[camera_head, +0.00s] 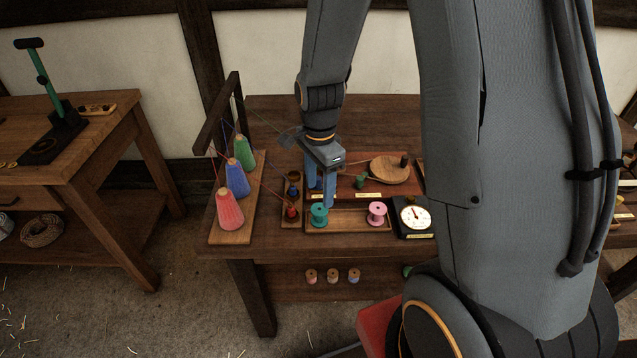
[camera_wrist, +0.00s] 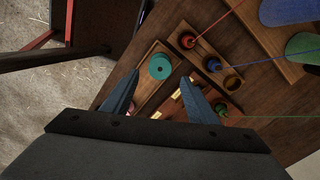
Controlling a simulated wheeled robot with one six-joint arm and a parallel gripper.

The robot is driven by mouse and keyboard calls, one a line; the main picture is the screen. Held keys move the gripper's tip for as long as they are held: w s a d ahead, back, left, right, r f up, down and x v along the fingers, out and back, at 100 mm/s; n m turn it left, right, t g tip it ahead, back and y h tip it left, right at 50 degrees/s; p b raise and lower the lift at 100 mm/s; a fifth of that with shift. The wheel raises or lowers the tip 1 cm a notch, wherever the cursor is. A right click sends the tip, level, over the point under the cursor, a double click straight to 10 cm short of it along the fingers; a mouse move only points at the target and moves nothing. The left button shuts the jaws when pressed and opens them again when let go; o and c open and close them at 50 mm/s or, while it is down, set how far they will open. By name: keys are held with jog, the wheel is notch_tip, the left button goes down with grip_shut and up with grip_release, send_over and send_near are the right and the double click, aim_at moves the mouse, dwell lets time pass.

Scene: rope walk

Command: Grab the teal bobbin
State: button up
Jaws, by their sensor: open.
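The teal bobbin (camera_head: 319,213) stands at the left end of a shallow wooden tray (camera_head: 346,230) on the workbench. A pink bobbin (camera_head: 377,212) stands towards the right of the same tray. My gripper (camera_head: 320,195) is above the bench by the tray's left end, fingers pointing down, one finger just behind the teal bobbin in the head view. In the wrist view my gripper (camera_wrist: 163,95) is open and empty. The teal bobbin (camera_wrist: 160,66) shows there beyond and between the fingertips, apart from both.
Red, blue and green yarn cones (camera_head: 238,177) stand on a board at the left, with threads running from them. A narrow rack with small spools (camera_head: 292,212) sits just left of the tray. A dial scale (camera_head: 415,217) is at the right. A round wooden dish (camera_head: 389,170) lies behind.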

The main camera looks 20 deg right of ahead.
aim_at(319, 209)
jog(key=shift+f+b, duration=2.15)
jog(key=shift+f, duration=1.7)
jog(key=c, duration=0.7)
notch_tip(319, 209, up, 8)
jog(key=p, duration=0.6)
jog(key=shift+p, duration=0.4)
jog(key=shift+c, duration=0.2)
